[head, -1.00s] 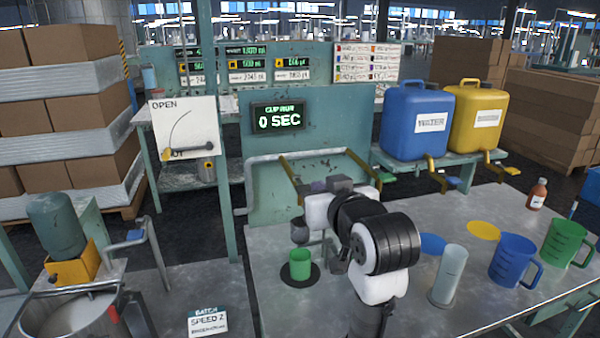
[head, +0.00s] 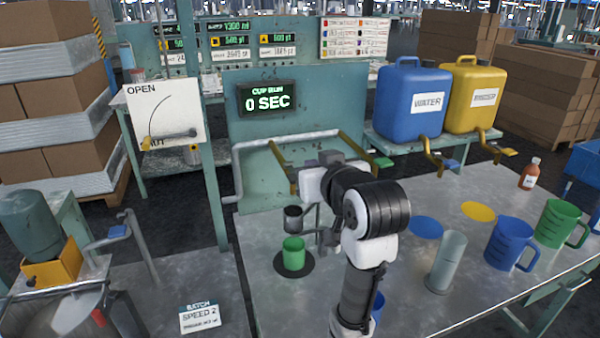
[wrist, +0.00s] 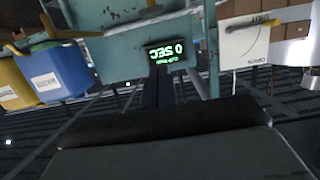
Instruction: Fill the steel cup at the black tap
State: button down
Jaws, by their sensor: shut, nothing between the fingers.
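A small dark cup (head: 293,213) hangs in a stand above a green cup (head: 293,251) on a dark round pad; I cannot tell whether the dark cup is steel. I cannot make out a black tap for certain. In the wrist view my gripper (wrist: 158,75) is shut and empty, its dark fingers pointing towards the lit sign. My arm hides the gripper's tips in the head view.
A blue WATER canister (head: 412,105) and a yellow canister (head: 474,95) with brass taps stand at the back right. A clear cylinder (head: 446,262), a blue jug (head: 512,243) and a green jug (head: 562,222) stand right of my arm. The OPEN board (head: 163,112) is at left.

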jog(key=w+a+f+p, duration=0.2)
jog(key=w+f+p, duration=0.1)
jog(key=w+f, duration=0.3)
jog(key=shift+w+a+p, duration=0.35)
jog(key=shift+w, duration=0.75)
jog(key=shift+f, duration=0.15)
jog(key=f+t+b, duration=0.1)
jog(key=b, duration=0.3)
jog(key=f+t+y+b, duration=0.1)
jog(key=f+b, duration=0.1)
jog(key=b, duration=0.2)
jog(key=shift+s+d+f+t, duration=0.1)
jog(key=shift+s+t, duration=0.1)
jog(key=shift+t, duration=0.1)
